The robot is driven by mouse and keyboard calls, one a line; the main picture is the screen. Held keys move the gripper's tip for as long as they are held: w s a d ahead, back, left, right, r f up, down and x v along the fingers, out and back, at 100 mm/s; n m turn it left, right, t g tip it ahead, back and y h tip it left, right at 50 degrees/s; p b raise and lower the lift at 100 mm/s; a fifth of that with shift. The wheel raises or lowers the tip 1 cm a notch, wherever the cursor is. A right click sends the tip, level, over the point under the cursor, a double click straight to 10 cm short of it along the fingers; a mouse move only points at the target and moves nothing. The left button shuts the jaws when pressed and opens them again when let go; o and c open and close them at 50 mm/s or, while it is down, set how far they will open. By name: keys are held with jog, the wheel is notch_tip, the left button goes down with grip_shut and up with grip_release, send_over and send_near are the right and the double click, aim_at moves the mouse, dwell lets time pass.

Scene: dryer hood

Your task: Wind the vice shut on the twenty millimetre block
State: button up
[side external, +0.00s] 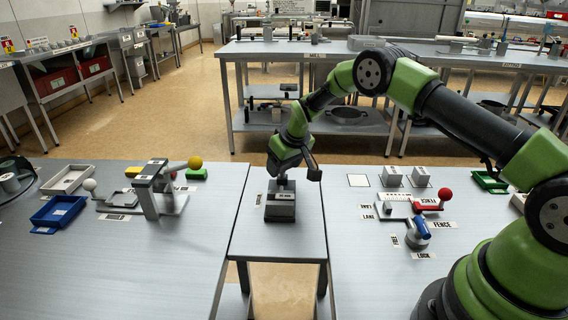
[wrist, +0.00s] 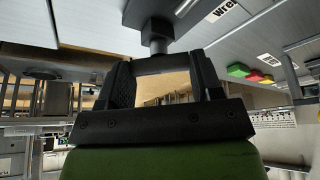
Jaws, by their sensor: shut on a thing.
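My gripper (side external: 282,176) points down over the small middle table in the side view. The stem joins a larger dark body (wrist: 160,12). In the side view a dark stepped block-like body (side external: 281,208) with a pale label stands on that table directly below my gripper. I cannot tell whether it is the vice or the twenty millimetre block. No screw or separate jaws can be made out.
The middle table (side external: 305,238) is otherwise mostly clear. The left bench holds a lever fixture with a yellow ball (side external: 195,162) and a blue tray (side external: 58,211). The right bench holds a red-knobbed fixture (side external: 444,195), a blue handle (side external: 421,228) and two grey blocks (side external: 392,176).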

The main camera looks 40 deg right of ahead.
jog(key=shift+m, duration=0.3)
jog(key=shift+a+m+h, duration=0.1)
jog(key=shift+m+h, duration=0.5)
jog(key=shift+m, duration=0.7)
jog(key=o, duration=0.9)
jog(key=v, duration=1)
jog(key=shift+w, duration=0.15)
